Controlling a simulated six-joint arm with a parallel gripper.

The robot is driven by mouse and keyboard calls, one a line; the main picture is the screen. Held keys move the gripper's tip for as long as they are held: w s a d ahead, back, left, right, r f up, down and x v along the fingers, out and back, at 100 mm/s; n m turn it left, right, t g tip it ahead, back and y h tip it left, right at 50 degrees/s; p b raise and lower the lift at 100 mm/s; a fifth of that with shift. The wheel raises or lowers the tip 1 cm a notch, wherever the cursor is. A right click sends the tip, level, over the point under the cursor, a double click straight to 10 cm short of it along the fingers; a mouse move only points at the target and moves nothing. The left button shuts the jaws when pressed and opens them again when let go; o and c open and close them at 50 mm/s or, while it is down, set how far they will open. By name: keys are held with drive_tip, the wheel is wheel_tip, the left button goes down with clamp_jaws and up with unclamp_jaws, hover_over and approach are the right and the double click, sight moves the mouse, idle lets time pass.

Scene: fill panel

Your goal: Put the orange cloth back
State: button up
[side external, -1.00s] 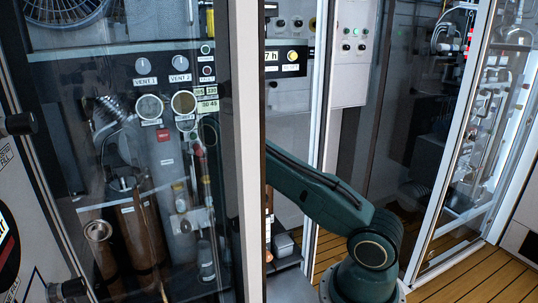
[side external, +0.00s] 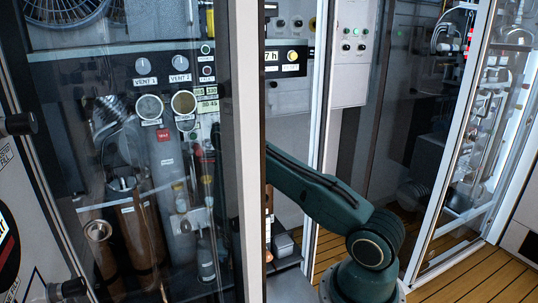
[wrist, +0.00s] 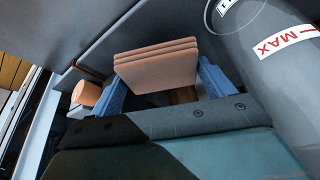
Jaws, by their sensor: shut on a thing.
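The orange cloth (wrist: 157,66), pale orange and folded in several layers, shows in the wrist view between the two blue fingers of my gripper (wrist: 165,86). My gripper is shut on it, with a finger at each side. The cloth's lower edge is above a dark gap with a brown surface in it; I cannot tell whether they touch. In the side view my arm passes behind the white door post, and neither gripper nor cloth can be made out clearly.
In the wrist view a grey cylinder (wrist: 275,50) marked MAX stands close on the right, and a small orange cylinder (wrist: 87,93) is at the left. In the side view, glass doors with a white post (side external: 251,150) enclose the panel (side external: 165,95) with its dials and bottles.

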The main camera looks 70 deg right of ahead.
drive_tip(key=shift+f, duration=1.4)
drive_tip(key=shift+w+d+f, duration=0.15)
drive_tip(key=shift+f, duration=0.35)
drive_tip(key=shift+f, duration=0.15)
drive_tip(key=o, duration=1)
drive_tip(key=shift+c, duration=0.2)
drive_tip(key=v, duration=1.2)
